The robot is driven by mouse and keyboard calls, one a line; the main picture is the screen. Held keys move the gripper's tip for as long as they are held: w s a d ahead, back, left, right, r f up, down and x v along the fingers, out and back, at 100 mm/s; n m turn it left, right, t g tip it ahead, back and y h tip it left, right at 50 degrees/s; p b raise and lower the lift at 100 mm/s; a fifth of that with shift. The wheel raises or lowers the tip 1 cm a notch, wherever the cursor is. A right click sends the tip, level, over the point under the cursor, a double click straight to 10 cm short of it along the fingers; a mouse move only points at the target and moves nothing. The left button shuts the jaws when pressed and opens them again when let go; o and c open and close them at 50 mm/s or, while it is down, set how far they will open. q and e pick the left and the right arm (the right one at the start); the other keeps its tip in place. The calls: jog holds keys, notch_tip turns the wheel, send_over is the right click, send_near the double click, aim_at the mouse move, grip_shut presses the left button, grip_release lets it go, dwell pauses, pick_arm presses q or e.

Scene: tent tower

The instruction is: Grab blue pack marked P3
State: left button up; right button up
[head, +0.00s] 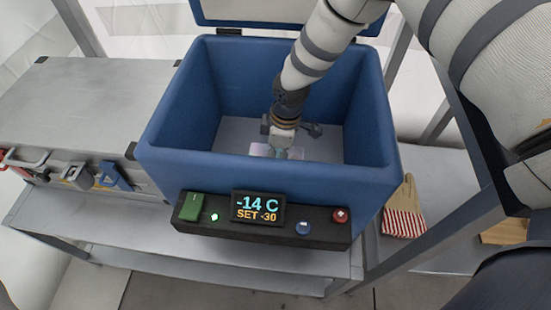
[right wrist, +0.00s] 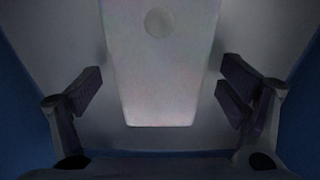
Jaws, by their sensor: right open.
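A blue cooler box (head: 170,150) stands open on a metal bench, and my right arm reaches down into it. My right gripper (head: 287,138) is near the box floor, with its fingers spread. A pale pack (head: 259,150) lies under it, partly hidden by the gripper. In the right wrist view the whitish, tapered pack (right wrist: 160,85) with a round grey spot lies between the two open fingers of the gripper (right wrist: 160,90), with gaps on both sides. No P3 marking can be read, and the pack looks pale rather than blue. My left gripper is not in view.
The box's front panel (head: 290,232) reads -14 C, SET -30, with a green switch (head: 190,207) and buttons. The box walls surround my right gripper closely. A metal case (head: 85,105) stands left; red, grey and blue handles are beside it.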

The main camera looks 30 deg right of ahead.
jog(key=shift+c, duration=0.6)
jog(key=c, duration=1.3)
